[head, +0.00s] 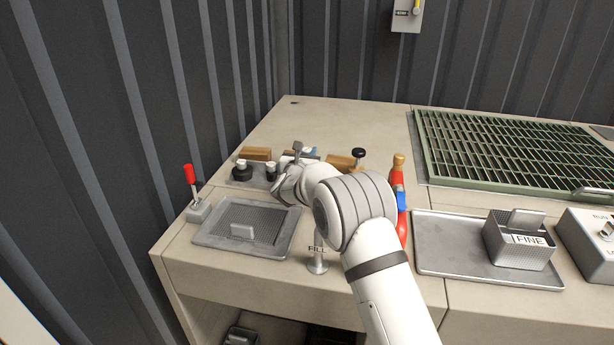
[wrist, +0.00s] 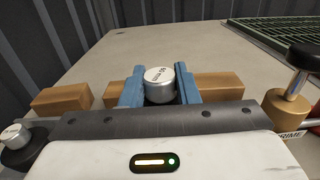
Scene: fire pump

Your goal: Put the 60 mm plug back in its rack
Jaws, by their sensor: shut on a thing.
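My gripper (wrist: 160,88) has its two blue fingers shut on a plug (wrist: 159,75) with a silver top in the wrist view. The small marking on the top looks like 60, but it is hard to read. Wooden blocks stand just beyond the fingers, one at left (wrist: 62,101), others behind and right (wrist: 218,86). The plug's lower part is hidden, so I cannot tell whether it touches anything. In the head view, my arm hides most of the gripper. A grey plate (head: 243,181) there carries a black plug with a pale top (head: 241,167).
A black-knobbed brass valve marked PRIME (wrist: 290,103) stands close at right. A red lever (head: 190,179) and a mesh tray (head: 258,221) are at left. The bench behind the blocks (head: 330,118) is clear.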

